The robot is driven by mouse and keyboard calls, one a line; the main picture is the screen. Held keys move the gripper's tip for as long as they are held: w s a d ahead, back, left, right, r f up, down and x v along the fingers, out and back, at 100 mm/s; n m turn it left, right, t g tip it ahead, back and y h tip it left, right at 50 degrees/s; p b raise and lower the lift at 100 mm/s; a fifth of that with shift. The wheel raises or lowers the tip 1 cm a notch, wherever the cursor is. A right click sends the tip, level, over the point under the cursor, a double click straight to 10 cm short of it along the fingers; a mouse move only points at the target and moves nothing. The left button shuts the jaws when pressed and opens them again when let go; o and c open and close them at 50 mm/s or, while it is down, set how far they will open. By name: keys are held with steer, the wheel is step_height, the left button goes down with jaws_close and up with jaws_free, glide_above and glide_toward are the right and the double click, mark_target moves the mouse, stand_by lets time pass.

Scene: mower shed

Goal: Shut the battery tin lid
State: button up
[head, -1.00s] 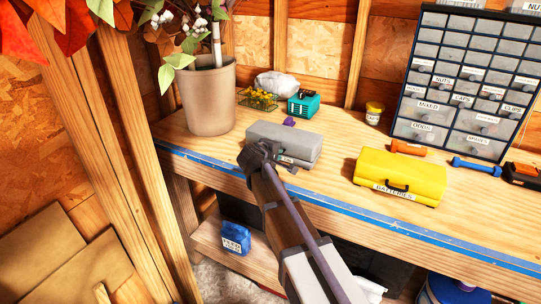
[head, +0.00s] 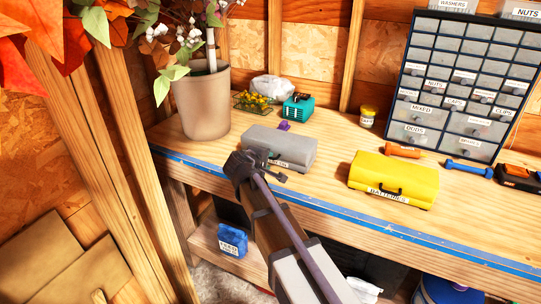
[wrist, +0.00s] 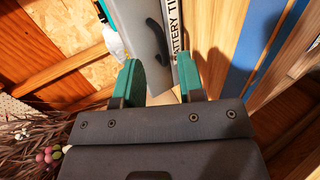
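The grey battery tin (head: 290,146) sits on the workbench behind my gripper (head: 276,173) in the head view. Its lid looks down, but I cannot tell whether it is fully shut. In the wrist view the tin (wrist: 129,22) shows a dark handle and a label reading "BATTERY TI", the rest cut off. My gripper (wrist: 160,82) is open, its two teal-padded fingers apart near one end of the tin. I see nothing held between them, and cannot tell whether they touch the tin.
A yellow case (head: 394,176) labelled "BATTERIES" stands right of the tin. A potted plant (head: 202,105) is at the left, with a teal box (head: 298,107) behind the tin. A drawer cabinet (head: 456,85) stands at the back right. Blue tape (head: 330,212) runs along the bench edge.

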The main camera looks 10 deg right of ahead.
steer(key=p+v, duration=0.1)
steer(key=v, duration=0.5)
steer(key=shift+p, duration=0.35)
steer(key=s+d+f+m+g+y, duration=0.1)
steer(key=s+f+m+g+y, duration=0.3)
steer(key=s, duration=0.7)
steer(key=s+d+f+m+g+y, duration=0.2)
steer(key=s+f+m+g+y, duration=0.2)
steer(key=s, duration=0.8)
steer(key=shift+d+f+m+g, duration=0.3)
steer(key=shift+f+m+g, duration=0.4)
steer(key=shift+m, duration=0.3)
steer(key=shift+r, duration=0.1)
